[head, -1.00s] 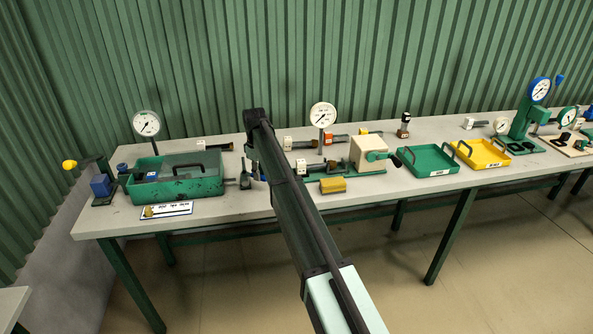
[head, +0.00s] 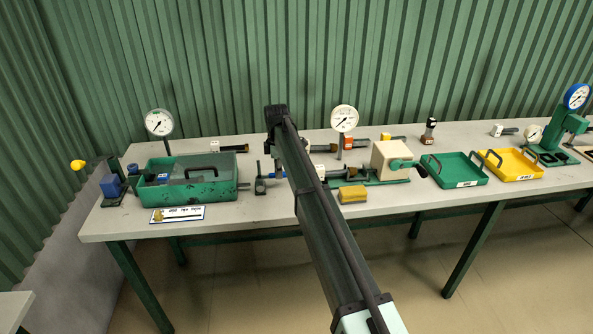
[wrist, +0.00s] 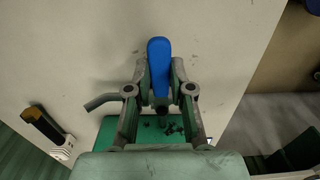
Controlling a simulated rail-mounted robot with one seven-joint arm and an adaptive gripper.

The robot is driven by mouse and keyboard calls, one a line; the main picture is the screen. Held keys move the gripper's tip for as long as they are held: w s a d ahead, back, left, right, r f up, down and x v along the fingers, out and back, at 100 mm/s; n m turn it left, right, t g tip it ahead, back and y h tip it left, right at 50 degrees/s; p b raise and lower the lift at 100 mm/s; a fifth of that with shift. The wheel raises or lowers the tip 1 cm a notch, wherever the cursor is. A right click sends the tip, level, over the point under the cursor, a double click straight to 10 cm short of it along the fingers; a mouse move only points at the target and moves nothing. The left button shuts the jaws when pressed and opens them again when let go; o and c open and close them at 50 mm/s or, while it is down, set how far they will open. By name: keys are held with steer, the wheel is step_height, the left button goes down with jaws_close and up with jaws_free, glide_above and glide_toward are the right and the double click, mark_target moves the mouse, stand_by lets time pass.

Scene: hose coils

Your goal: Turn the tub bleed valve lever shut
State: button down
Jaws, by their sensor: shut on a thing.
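The blue valve lever (wrist: 159,52) stands out in the middle of the wrist view, its long axis running up and down the picture. My gripper (wrist: 159,75) is shut on it, one finger at each side. A grey bent pipe (wrist: 100,101) comes out at left, behind the left finger. The green tub (head: 188,194) stands at the left end of the bench in the head view. A green surface with dark bits (wrist: 118,133) shows under the fingers in the wrist view.
A label plate (head: 178,214) lies in front of the tub. A gauge (head: 159,123) stands behind it. A yellow block (head: 352,194), a cream box (head: 392,157), and green (head: 455,169) and yellow (head: 511,164) trays are to the right. The bench front edge is near.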

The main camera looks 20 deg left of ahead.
stand_by(0.4)
steer(key=c, duration=1)
jaws_free()
steer(key=shift+a, duration=0.1)
steer(key=shift+r, duration=0.1)
step_height(320, 180, up, 12)
steer(key=shift+f, duration=0.1)
